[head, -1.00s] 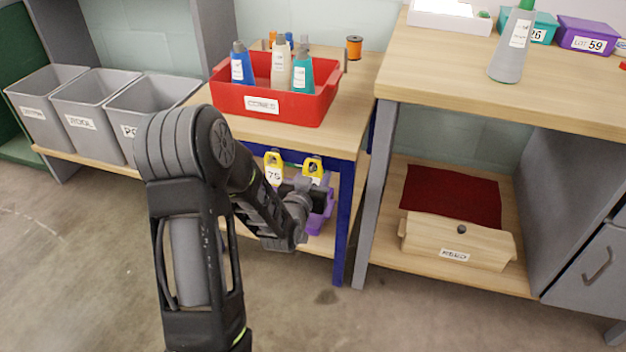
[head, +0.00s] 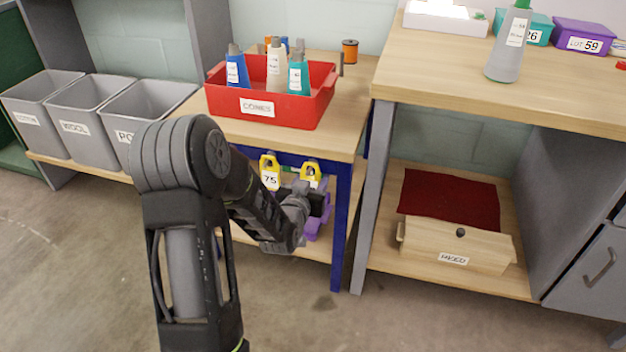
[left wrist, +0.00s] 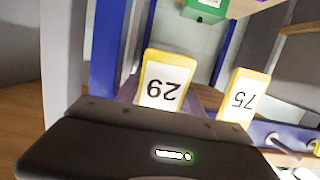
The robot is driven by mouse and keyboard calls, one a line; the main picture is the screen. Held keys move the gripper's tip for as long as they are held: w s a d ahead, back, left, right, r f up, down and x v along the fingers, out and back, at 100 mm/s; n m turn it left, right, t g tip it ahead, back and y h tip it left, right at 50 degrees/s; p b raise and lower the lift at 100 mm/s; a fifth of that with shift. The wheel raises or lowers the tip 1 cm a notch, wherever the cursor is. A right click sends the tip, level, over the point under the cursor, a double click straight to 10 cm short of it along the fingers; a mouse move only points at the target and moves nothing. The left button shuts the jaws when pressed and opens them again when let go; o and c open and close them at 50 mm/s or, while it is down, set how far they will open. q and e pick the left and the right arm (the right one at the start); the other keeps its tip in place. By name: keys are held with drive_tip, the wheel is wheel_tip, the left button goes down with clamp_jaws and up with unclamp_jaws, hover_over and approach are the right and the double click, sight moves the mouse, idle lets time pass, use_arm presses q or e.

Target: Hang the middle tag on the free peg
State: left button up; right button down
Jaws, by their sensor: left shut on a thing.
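My left gripper (head: 316,200) is at the front of the blue-framed bench, just below a yellow tag (head: 311,171). In the left wrist view this yellow tag (left wrist: 162,80), with an upside-down number that looks like 62, stands directly beyond the dark gripper body. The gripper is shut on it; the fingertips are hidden. A second yellow tag, 75 (head: 270,174), hangs to its left; it also shows upside down in the left wrist view (left wrist: 243,98). I cannot make out a free peg. My right gripper is not in view.
Grey bins (head: 100,108) stand at left. The floor in front is clear.

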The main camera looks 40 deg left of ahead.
use_arm(q)
drive_tip(key=o, duration=1.4)
drive_tip(key=p+v, duration=0.2)
drive_tip(key=v, duration=0.5)
drive_tip(key=shift+s+d, duration=0.15)
drive_tip(key=shift+s, duration=0.2)
drive_tip(key=shift+r, duration=0.1)
